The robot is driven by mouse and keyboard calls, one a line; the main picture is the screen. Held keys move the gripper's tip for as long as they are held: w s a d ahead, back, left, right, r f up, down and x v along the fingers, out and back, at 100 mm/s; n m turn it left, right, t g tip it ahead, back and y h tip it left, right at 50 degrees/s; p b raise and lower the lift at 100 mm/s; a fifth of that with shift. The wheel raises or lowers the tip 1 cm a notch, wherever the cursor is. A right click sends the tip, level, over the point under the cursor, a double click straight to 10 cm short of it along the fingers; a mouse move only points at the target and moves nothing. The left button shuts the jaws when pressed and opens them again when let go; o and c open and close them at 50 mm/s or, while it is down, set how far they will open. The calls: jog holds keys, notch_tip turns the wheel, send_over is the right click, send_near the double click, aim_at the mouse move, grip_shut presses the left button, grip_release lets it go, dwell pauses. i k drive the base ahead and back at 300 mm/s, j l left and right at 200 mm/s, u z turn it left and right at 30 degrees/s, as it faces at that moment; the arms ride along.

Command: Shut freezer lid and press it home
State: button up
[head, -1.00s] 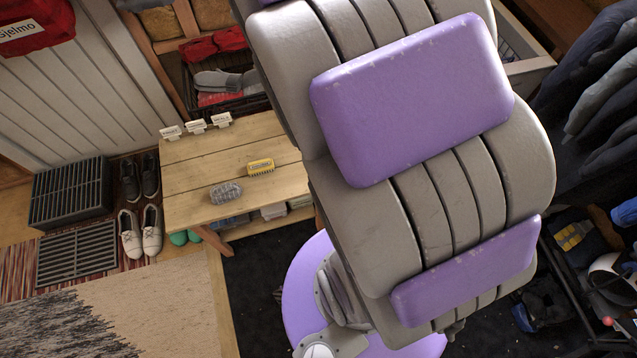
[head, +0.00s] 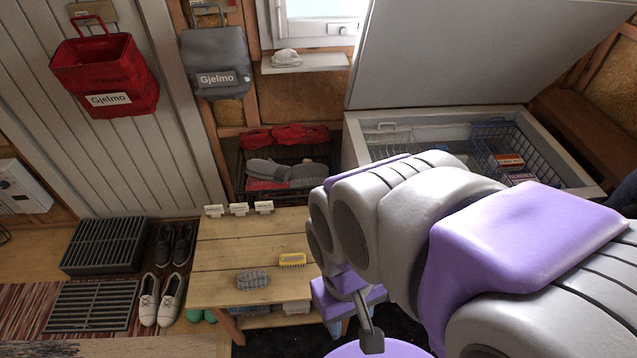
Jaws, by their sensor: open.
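The freezer (head: 354,160) stands at the back right in the head view, its top open. Its pale grey lid (head: 480,55) is raised steeply behind it and runs out of the top of the picture. My gripper (head: 368,335) shows partly at the lower centre, below the bend of my arm, with one grey finger clear. It is open and empty, well in front of the freezer and apart from the lid. My arm hides the freezer's front and part of its near rim.
Wire baskets (head: 500,145) with packets sit inside the freezer. A window (head: 320,20) is behind.

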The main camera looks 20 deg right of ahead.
aim_at(411, 53)
jog(key=z, duration=1.75)
